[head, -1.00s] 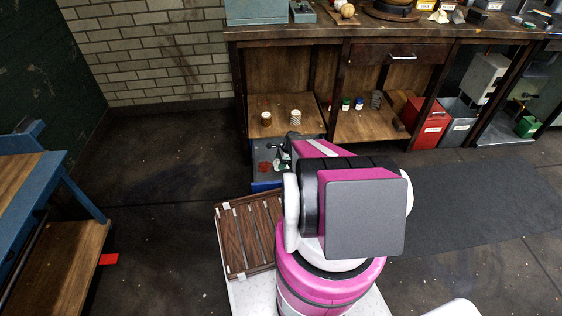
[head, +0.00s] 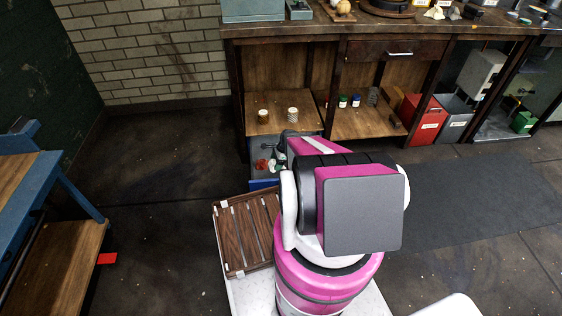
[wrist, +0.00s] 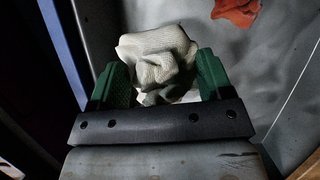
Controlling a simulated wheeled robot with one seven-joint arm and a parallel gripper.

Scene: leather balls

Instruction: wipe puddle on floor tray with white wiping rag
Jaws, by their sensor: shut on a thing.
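The white wiping rag (wrist: 155,48) is a bunched, knitted cloth between the green fingers of my gripper (wrist: 163,72) in the wrist view. The gripper is shut on it. The grey floor tray (wrist: 275,75) lies beneath, and I cannot tell whether the rag touches its floor. In the head view the tray (head: 258,150) has a blue front edge and sits at the foot of the workbench, partly hidden by my arm. Dark, blotchy patches show on the tray floor, but I cannot clearly make out the puddle's outline.
A red cloth (wrist: 237,11) lies in the tray to the right of the rag. A slatted brown wooden rack (head: 246,235) is in front of the tray.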

